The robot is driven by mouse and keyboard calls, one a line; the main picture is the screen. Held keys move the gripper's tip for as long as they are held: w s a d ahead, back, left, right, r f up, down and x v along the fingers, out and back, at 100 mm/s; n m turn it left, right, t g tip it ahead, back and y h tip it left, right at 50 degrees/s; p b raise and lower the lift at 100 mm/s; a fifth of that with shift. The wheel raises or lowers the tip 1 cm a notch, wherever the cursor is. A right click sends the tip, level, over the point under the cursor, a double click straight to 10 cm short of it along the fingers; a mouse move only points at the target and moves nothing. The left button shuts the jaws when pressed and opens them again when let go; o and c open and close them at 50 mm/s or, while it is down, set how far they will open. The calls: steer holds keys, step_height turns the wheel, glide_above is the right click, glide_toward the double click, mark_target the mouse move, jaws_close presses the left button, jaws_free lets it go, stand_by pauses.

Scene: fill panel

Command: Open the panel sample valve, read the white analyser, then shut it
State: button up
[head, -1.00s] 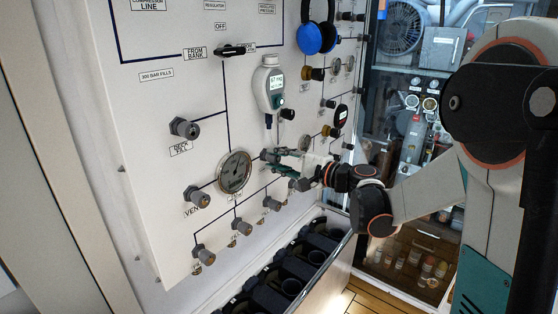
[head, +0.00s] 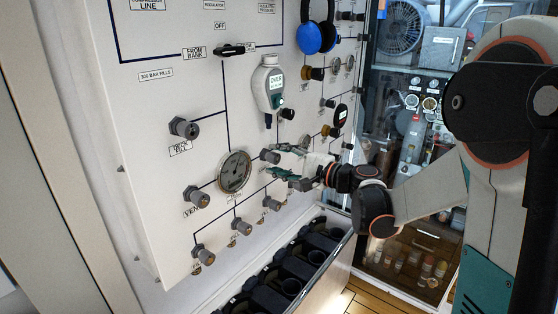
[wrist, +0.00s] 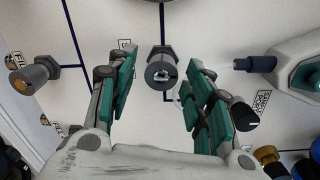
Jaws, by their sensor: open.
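The white analyser (head: 267,86) hangs on the panel, and its green-lit screen appears to read OVER. It also shows at the right of the wrist view (wrist: 298,66), screen unreadable there. A grey round valve knob (wrist: 162,71) sits on the panel between and just beyond my fingertips; its own label is not readable, so I cannot confirm it is the sample valve. My gripper (head: 280,160) is open at this knob, its green-padded fingers on either side, with gaps showing in the wrist view (wrist: 158,85). The fingers partly hide the knob in the head view.
A round gauge (head: 234,171) is just left of my gripper. Blue ear defenders (head: 316,37) hang above. A black bottle rack (head: 290,280) stands below.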

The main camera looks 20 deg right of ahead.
steer(key=v, duration=1.1)
steer(key=shift+s+d, duration=0.2)
steer(key=shift+f, duration=0.1)
